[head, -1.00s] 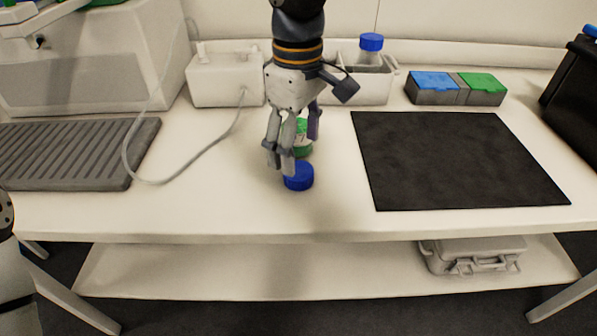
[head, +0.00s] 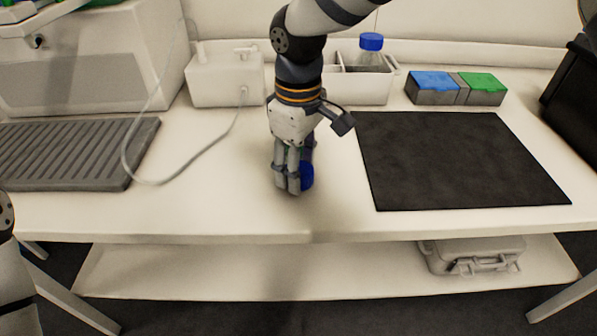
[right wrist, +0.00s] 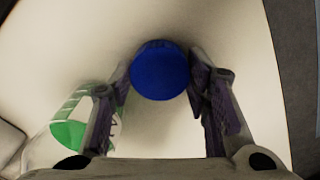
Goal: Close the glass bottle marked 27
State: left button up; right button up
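A blue screw cap (head: 307,177) lies on the white bench; it also shows in the right wrist view (right wrist: 160,70). My right gripper (head: 293,184) is down at the bench around the cap, pointing downward. In the right wrist view its fingers (right wrist: 160,82) stand on either side of the cap with narrow gaps, so it looks open. A clear glass bottle with green on it (right wrist: 72,128) stands beside the left finger in that view. My gripper hides the bottle in the head view, and no number is readable. My left gripper is out of view.
A white rack (head: 362,88) at the back holds a bottle with a blue cap (head: 371,42). A black mat (head: 450,160) lies to the right, blue and green boxes (head: 455,88) behind it. A white device (head: 226,80) with a cable and a ribbed grey plate (head: 75,153) are left.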

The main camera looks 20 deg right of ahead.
jog(key=shift+r, duration=0.55)
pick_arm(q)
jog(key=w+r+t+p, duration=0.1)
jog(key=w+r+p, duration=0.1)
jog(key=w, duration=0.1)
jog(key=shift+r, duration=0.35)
pick_arm(e)
jog(key=s+a+r, duration=0.8)
jog(key=s+r, duration=0.3)
jog(key=shift+a+r, duration=0.25)
jog(key=shift+r, duration=0.15)
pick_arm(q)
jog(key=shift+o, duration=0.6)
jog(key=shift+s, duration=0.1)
pick_arm(e)
jog(key=shift+s, duration=0.1)
